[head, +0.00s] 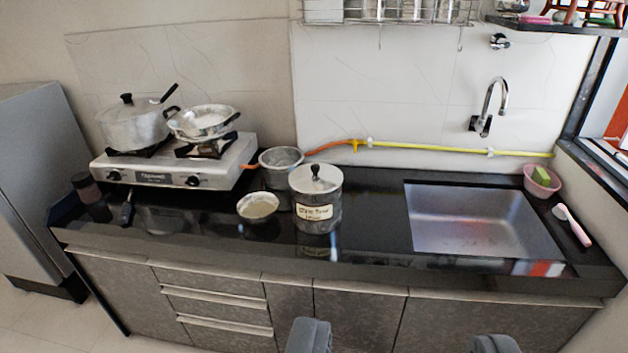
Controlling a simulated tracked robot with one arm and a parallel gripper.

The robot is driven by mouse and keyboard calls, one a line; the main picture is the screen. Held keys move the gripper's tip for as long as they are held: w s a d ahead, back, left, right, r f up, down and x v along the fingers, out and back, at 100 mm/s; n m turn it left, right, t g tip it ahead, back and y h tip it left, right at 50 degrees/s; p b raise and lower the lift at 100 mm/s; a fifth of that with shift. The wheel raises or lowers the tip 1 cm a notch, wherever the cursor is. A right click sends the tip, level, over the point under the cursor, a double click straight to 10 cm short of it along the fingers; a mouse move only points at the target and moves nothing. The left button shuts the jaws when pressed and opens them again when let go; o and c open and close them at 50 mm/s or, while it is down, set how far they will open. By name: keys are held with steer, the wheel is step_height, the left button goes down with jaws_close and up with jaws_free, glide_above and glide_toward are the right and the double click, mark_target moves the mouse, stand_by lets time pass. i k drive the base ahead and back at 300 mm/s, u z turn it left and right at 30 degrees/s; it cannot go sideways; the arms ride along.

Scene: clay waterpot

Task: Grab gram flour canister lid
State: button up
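The gram flour canister (318,214) is a steel cylinder with a pale handwritten label, standing upright on the black counter. Its lid (315,179) is on top, a shiny round steel cover with a small knob (316,171). My gripper (401,343) shows at the bottom edge as two grey fingertips, wide apart with nothing between them. It is in front of the lower cabinets in the picture, below and apart from the canister.
A small bowl of pale content (258,207) and a steel pot (281,161) stand close left of the canister. A stove (172,165) with pans is farther left. The sink (480,220) lies right, with free black counter between it and the canister. A faucet (488,105) juts from the wall.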

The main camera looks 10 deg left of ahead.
mark_target(312, 178)
steer(key=u, duration=0.5)
steer(key=i, duration=1.8)
steer(key=u, duration=0.05)
